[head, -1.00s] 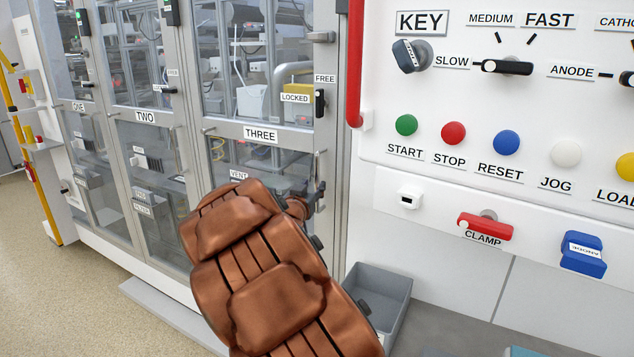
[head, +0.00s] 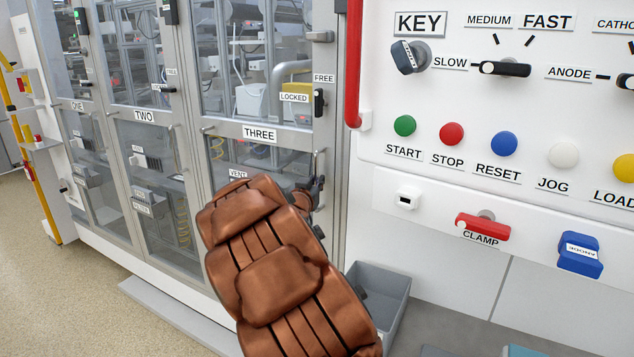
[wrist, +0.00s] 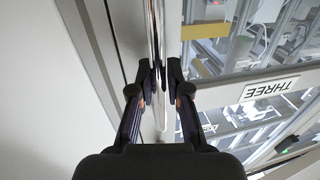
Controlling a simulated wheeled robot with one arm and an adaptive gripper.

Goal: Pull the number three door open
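The number three door (head: 258,146) is a grey-framed glass door with a THREE label (head: 260,133); it looks closed. Its upright metal bar handle (head: 320,163) is on the right side of its frame, partly hidden behind my gripper in the head view. My gripper (head: 318,186) is at the lower part of this handle. In the wrist view my gripper (wrist: 159,72) has one finger on each side of the shiny bar (wrist: 158,30). The fingertips are close to the bar, but I cannot tell whether they touch it. The THREE label (wrist: 270,90) also shows there.
A black latch lever (head: 320,102) points up toward FREE, beside the LOCKED label (head: 294,97). A red rail (head: 353,65) and the control panel (head: 480,110) are right of the door. A grey bin (head: 378,290) stands below. Open floor (head: 60,290) lies to the left.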

